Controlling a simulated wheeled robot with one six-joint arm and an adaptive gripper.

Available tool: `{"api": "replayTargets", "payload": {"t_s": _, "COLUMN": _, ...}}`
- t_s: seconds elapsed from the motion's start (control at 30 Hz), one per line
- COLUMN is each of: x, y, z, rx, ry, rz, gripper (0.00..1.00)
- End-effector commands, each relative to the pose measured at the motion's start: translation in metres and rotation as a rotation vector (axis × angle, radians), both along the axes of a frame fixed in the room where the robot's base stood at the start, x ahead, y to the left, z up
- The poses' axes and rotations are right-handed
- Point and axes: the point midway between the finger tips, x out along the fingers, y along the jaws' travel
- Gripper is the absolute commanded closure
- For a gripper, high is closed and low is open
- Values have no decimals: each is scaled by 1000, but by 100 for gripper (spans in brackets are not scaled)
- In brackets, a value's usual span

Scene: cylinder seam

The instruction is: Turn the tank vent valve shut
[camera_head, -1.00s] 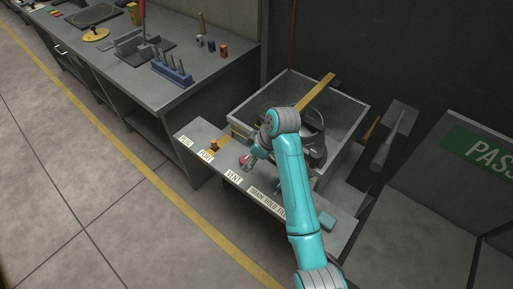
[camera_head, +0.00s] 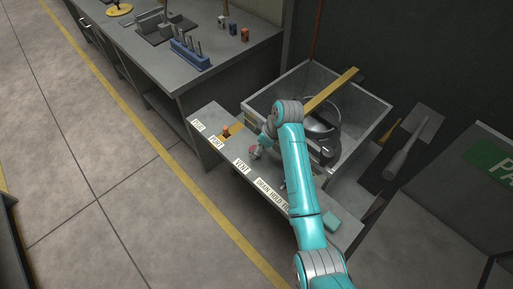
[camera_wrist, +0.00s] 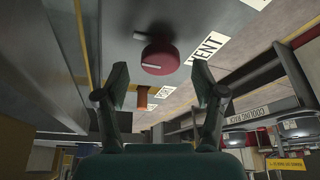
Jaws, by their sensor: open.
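The vent valve is a round red knob (camera_wrist: 160,58) on the grey bench top, beside the VENT label (camera_wrist: 207,47). A short pale mark shows on its face. In the head view the red knob (camera_head: 254,153) is small and lies close to my gripper (camera_head: 263,143). In the wrist view my gripper (camera_wrist: 160,74) is open. Its two fingertips stand left and right of the knob with gaps on both sides, and I cannot tell the remaining distance in depth. The grey tank (camera_head: 268,84) stands behind, with a round metal vessel (camera_head: 322,121) inside, partly hidden by my arm.
An orange fitting (camera_head: 226,130) stands by the PORT label (camera_head: 215,143), left of the knob. A yellow bar (camera_head: 335,88) crosses the tank. Open floor (camera_head: 110,190) lies in front.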

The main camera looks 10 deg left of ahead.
Motion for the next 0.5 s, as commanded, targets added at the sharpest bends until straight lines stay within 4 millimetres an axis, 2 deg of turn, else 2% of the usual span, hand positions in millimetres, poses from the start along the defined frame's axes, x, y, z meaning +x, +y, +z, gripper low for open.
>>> {"api": "replayTargets", "payload": {"t_s": 0.2, "x": 2, "y": 7, "z": -16, "rx": 0, "ry": 1, "rz": 0, "gripper": 31}}
{"api": "replayTargets", "payload": {"t_s": 0.5, "x": 2, "y": 7, "z": -18, "rx": 0, "ry": 0, "rz": 0, "gripper": 31}}
